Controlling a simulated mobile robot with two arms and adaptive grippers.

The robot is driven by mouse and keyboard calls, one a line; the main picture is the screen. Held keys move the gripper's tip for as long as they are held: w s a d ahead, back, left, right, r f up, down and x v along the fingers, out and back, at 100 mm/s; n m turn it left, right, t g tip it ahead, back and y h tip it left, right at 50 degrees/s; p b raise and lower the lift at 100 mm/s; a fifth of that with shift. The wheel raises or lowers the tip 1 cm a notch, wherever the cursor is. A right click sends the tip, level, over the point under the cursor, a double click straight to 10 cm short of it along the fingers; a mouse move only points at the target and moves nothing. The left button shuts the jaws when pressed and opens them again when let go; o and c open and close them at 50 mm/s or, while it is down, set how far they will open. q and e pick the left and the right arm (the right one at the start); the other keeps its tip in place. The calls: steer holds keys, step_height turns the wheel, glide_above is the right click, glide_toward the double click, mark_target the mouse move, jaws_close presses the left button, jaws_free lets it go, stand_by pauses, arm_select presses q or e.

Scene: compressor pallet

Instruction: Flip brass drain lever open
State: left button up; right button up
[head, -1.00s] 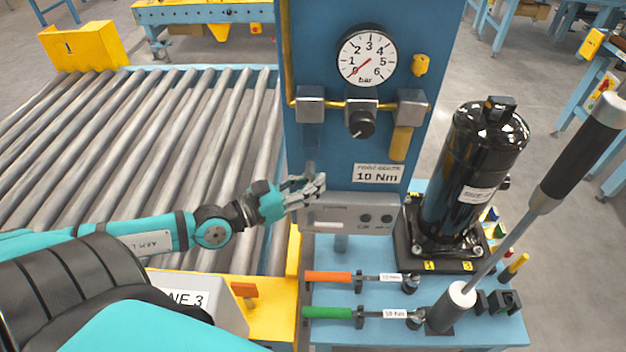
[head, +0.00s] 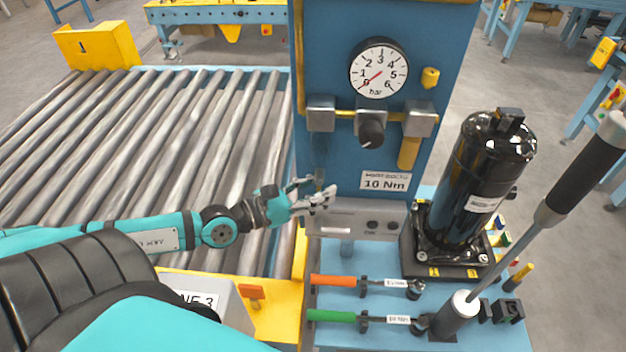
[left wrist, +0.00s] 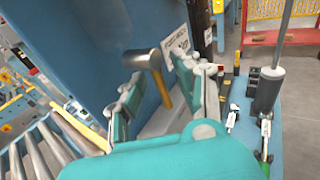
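My left gripper (head: 320,190) is at the lower left of the blue panel, under the left grey block of the air unit and left of the 10 Nm label. In the left wrist view the left gripper (left wrist: 160,95) has its fingers spread. Between them, from my viewpoint, a grey cylindrical fitting (left wrist: 142,60) sticks out of the panel. A brass-coloured lever (left wrist: 161,90) hangs down from it. I cannot tell whether a finger touches it. In the head view the lever is too small or hidden to make out. My right gripper is not in view.
A pressure gauge (head: 379,70) reads near zero above a black knob (head: 371,133). A grey box (head: 356,219) sits just below the gripper. A black compressor (head: 480,170) and a tall black-handled tool (head: 590,150) stand at right. The roller conveyor (head: 150,140) lies left.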

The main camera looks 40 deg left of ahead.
arm_select(q)
steer(key=v, duration=0.7)
steer(key=shift+s, duration=0.25)
steer(key=shift+a, duration=0.1)
stand_by(0.4)
steer(key=shift+r, duration=0.1)
